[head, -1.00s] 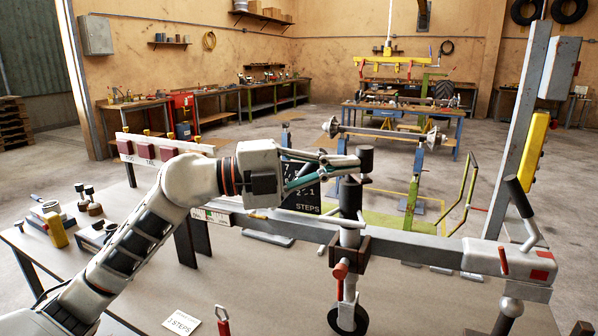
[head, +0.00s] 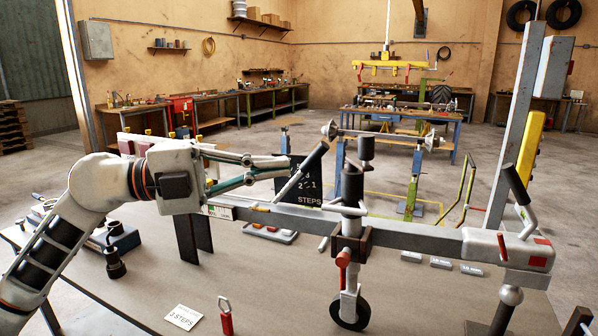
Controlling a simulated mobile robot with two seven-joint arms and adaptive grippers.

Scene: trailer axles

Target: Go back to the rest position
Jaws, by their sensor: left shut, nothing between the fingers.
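My left gripper (head: 286,168) is shut and empty. Its fingers point right above the grey drawbar (head: 400,235), in front of part of the dark steps sign (head: 310,188). The fingertips are to the left of the jockey wheel post (head: 352,188), with a visible gap to it. A light rod with a dark grip (head: 316,157) slants up close to the fingertips; I cannot tell whether they touch. My left arm comes in from the left edge, over the table. My right gripper is not in view.
The bench top (head: 270,285) holds a white card (head: 184,317), a red-handled pin (head: 226,320) and dark fittings (head: 115,264) at the left. The jockey wheel (head: 350,310) stands at the front. A tall grey post (head: 517,130) rises at right. Open floor lies behind.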

